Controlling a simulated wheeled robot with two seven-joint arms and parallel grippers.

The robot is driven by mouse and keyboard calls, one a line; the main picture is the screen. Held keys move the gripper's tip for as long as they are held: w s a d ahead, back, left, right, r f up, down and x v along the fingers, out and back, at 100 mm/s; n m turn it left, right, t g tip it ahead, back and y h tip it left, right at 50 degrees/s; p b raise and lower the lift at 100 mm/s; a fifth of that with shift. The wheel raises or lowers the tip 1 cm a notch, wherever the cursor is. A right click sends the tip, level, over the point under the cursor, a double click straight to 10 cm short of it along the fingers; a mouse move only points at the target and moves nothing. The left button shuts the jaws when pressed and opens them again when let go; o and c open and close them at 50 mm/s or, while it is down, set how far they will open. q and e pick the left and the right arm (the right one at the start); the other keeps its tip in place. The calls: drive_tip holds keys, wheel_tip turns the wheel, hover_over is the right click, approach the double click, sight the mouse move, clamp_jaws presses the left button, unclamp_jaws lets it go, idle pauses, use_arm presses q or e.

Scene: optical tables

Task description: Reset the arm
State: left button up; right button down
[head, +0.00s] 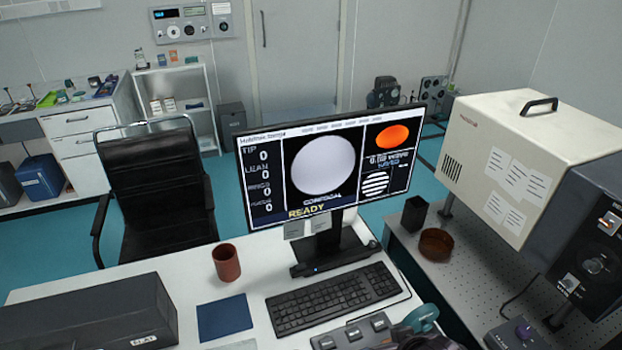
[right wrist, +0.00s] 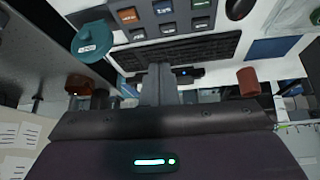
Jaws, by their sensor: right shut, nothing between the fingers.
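My right gripper (right wrist: 159,67) shows in the right wrist view. Its grey fingers are together in the middle of the picture, with nothing visible between them. My dark gripper body, with a lit bar and a green dot, fills the bottom of that view. The fingers stand in front of the keyboard (right wrist: 190,50) and the monitor's foot; their distance from these is hard to tell. That view is upside down relative to the head view. The head view does not clearly show either gripper. My left gripper is out of view.
On the white desk stand the monitor (head: 327,168) reading READY, the keyboard (head: 332,297), a brown cup (head: 226,263), a blue pad (head: 224,317), a dark box (head: 88,318) and a button panel (right wrist: 165,15). A teal-topped object (right wrist: 93,42) stands nearby. An optical table (head: 440,275) is right.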

drive_tip(key=s+d+r+g, duration=0.2)
drive_tip(key=s+d+g, duration=0.15)
drive_tip(key=s, duration=0.35)
drive_tip(key=s+f+b, duration=0.2)
drive_tip(key=f, duration=1.7)
drive_tip(key=s+f+b, duration=0.2)
drive_tip(key=f, duration=1.7)
drive_tip(key=s+d+f+g+b, duration=0.1)
drive_tip(key=s+d+f, duration=0.1)
drive_tip(key=s+f, duration=0.6)
drive_tip(key=s+d+f+g+h+b, duration=0.1)
drive_tip(key=s+d+f, duration=0.1)
drive_tip(key=s+f, duration=0.6)
drive_tip(key=shift+s, duration=0.8)
drive_tip(key=shift+f, duration=0.1)
